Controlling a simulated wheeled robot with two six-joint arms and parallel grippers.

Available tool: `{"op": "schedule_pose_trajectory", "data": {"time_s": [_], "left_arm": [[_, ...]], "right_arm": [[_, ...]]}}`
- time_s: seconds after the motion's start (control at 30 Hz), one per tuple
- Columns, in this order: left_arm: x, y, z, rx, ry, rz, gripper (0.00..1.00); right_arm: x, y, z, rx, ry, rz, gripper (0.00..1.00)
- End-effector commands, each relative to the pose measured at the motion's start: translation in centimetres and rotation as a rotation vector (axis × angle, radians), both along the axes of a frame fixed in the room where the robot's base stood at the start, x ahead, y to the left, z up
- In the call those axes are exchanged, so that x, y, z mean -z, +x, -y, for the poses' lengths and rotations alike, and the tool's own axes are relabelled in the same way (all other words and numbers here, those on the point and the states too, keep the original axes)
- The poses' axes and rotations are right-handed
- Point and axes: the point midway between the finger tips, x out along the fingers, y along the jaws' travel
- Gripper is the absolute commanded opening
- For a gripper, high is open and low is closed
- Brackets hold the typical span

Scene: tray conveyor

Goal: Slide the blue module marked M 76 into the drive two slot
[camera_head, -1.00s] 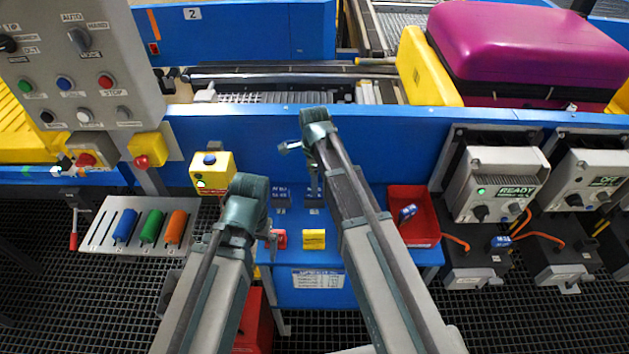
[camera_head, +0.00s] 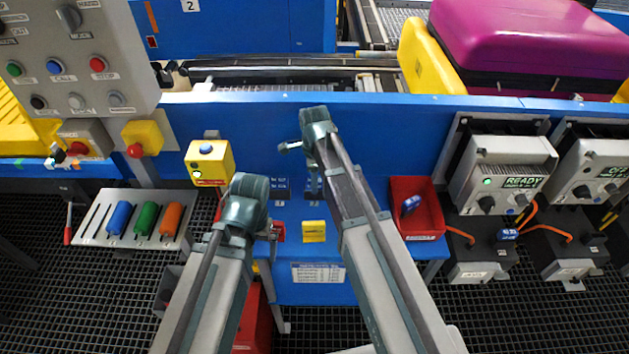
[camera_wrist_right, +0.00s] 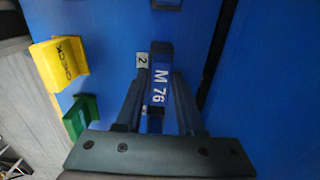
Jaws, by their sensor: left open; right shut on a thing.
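The blue module marked M 76 (camera_wrist_right: 160,85) stands between the fingers of my right gripper (camera_wrist_right: 158,105), which is shut on it. A small tag with a 2 is beside it. In the head view my right gripper (camera_head: 313,183) points down over the back of the blue table, and its fingers largely hide the module. My left gripper (camera_head: 271,230) is open and empty over the table's left side. At the right are a drive unit showing READY (camera_head: 512,175) and another showing OFF (camera_head: 598,180). I cannot read which slot is drive two.
A red bin (camera_head: 425,222) with a blue piece is on the table's right. A yellow block (camera_head: 314,231) is near its front. Black boxes (camera_head: 480,255) with orange cables stand below the drives. A rack with coloured cylinders (camera_head: 130,235) and a control panel (camera_head: 90,125) are left.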

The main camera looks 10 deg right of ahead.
Motion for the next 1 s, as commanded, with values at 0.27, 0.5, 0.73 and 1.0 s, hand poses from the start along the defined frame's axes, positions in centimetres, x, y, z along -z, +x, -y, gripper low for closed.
{"op": "schedule_pose_trajectory", "data": {"time_s": [0.27, 0.5, 0.73, 1.0], "left_arm": [[0.0, 0.0, 0.0, 0.0, 0.0, 0.0, 1.0], [0.0, 0.0, 0.0, 0.0, 0.0, 0.0, 1.0], [-0.6, 0.0, 0.0, 0.0, 0.0, 0.0, 1.0], [-3.0, 0.0, 0.0, 0.0, 0.0, 0.0, 1.0]], "right_arm": [[0.0, 0.0, 0.0, 0.0, 0.0, 0.0, 0.62], [0.0, 0.0, 0.0, 0.0, 0.0, 0.0, 0.62], [-0.5, 0.0, 0.0, 0.0, 0.0, 0.0, 0.62], [-3.0, 0.0, 0.0, 0.0, 0.0, 0.0, 0.62]]}}
